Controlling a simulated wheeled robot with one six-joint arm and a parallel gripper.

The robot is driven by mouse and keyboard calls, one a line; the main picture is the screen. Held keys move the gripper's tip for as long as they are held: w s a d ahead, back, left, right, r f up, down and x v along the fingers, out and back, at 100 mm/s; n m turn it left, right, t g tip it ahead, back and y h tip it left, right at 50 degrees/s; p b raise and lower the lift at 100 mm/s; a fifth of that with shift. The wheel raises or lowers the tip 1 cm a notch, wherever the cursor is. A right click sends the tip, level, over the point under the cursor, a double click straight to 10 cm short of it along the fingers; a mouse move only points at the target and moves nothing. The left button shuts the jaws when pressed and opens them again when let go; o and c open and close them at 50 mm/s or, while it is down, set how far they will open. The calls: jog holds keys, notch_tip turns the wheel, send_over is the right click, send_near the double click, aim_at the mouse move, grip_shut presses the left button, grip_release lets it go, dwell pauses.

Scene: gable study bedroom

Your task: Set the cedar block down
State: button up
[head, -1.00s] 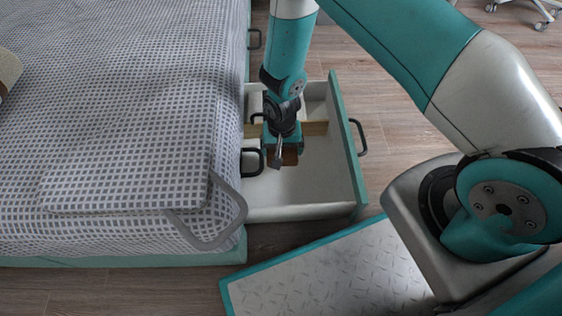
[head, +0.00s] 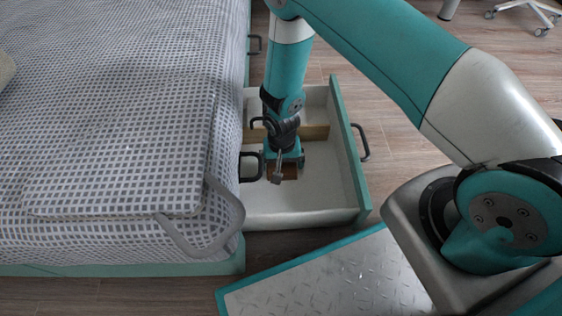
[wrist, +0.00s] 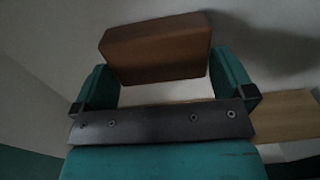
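The cedar block (wrist: 155,50) is a reddish-brown block. In the wrist view it sits between the two fingers of my gripper (wrist: 167,80), slightly tilted against them, and sticks out past their tips. In the head view my gripper (head: 284,162) points down inside the open white drawer (head: 318,200), in the compartment nearer the camera. The block (head: 291,172) shows at its tips, partly hidden by the wrist. I cannot tell whether the block touches the drawer floor.
A wooden divider (head: 316,132) crosses the drawer just behind my gripper. The drawer's teal front (head: 349,150) is to the right. The bed (head: 120,130), with a grey loop (head: 205,240) at its corner, is close on the left. The drawer floor towards the camera is clear.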

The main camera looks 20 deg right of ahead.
notch_tip(320, 180, up, 12)
jog(key=p, duration=0.8)
notch_tip(320, 180, up, 11)
jog(key=n+y, duration=0.1)
jog(key=n, duration=0.1)
send_over(274, 165)
jog(key=s+a+r+n+y, duration=0.15)
jog(key=s+r, duration=0.25)
jog(key=r, duration=1)
jog(key=s+d+r+n+y, duration=0.1)
jog(key=s+r+n, duration=0.6)
jog(key=s+r, duration=0.6)
jog(key=s, duration=0.2)
jog(key=shift+s+r+y, duration=0.3)
jog(key=shift+s+y, duration=0.05)
jog(key=shift+s, duration=0.05)
jog(key=shift+d, duration=0.1)
